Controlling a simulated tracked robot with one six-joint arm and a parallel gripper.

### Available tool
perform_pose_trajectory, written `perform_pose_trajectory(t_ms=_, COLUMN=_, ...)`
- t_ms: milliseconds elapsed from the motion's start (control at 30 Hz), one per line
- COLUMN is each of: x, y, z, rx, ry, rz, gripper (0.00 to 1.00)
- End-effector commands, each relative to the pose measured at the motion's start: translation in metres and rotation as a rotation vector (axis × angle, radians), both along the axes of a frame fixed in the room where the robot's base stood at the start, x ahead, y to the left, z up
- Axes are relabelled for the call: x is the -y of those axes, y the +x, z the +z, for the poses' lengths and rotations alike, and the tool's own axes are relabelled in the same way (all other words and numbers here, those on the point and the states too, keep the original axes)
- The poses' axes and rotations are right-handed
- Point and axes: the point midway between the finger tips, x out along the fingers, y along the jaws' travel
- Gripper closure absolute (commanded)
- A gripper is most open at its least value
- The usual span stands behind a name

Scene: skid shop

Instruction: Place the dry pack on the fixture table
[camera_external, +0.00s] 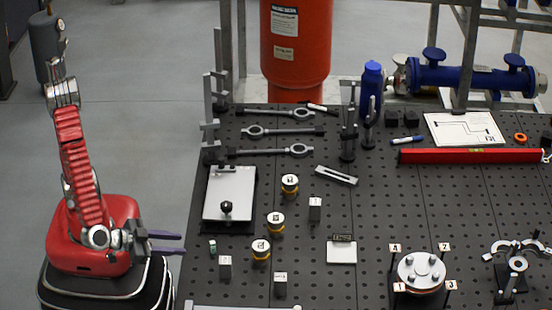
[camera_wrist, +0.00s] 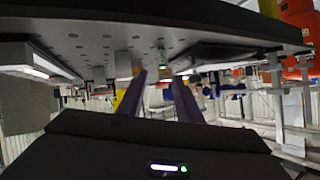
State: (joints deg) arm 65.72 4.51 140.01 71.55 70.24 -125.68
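The fixture table (camera_external: 375,225) is a dark, perforated top filling the right of the external view. Its holed surface also shows in the wrist view (camera_wrist: 130,30), which appears upside down. No item is plainly marked as the dry pack. A flat pale piece with a dark, unreadable label (camera_external: 341,252) lies on the table; I cannot tell if it is the pack. My gripper (camera_external: 184,244) is low beside the table's left edge, its two purple fingers apart and nothing visible between them. In the wrist view (camera_wrist: 160,80) a small green-topped vial shows beyond the fingertips.
The small vial (camera_external: 212,247) stands near the left edge, in front of my gripper. Grey blocks (camera_external: 225,267), yellow-ringed round parts (camera_external: 261,250) and a plate with a black knob (camera_external: 230,190) stand nearby. A round flange (camera_external: 421,271) sits at front right. The table's middle has free room.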

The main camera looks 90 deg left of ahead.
Motion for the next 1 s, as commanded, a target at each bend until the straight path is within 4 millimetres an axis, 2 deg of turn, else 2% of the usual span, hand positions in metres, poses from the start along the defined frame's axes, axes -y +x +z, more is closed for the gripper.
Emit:
perform_pose_trajectory(t_ms=133, x=-0.004, y=0.001, z=0.001, rx=-0.01, ry=0.002, rz=0.008, gripper=0.68)
perform_pose_trajectory(t_ms=233, x=-0.017, y=0.002, z=0.002, rx=-0.044, ry=0.012, rz=0.035, gripper=0.68)
perform_pose_trajectory(t_ms=433, x=-0.068, y=0.001, z=0.006, rx=-0.203, ry=0.034, rz=0.123, gripper=0.68)
perform_pose_trajectory(t_ms=600, x=-0.111, y=-0.009, z=0.008, rx=-0.373, ry=0.018, rz=0.174, gripper=0.68)
perform_pose_trajectory(t_ms=800, x=-0.147, y=-0.025, z=0.012, rx=-0.543, ry=-0.046, rz=0.175, gripper=0.68)
perform_pose_trajectory(t_ms=1000, x=-0.171, y=-0.041, z=0.019, rx=-0.659, ry=-0.143, rz=0.125, gripper=0.68)
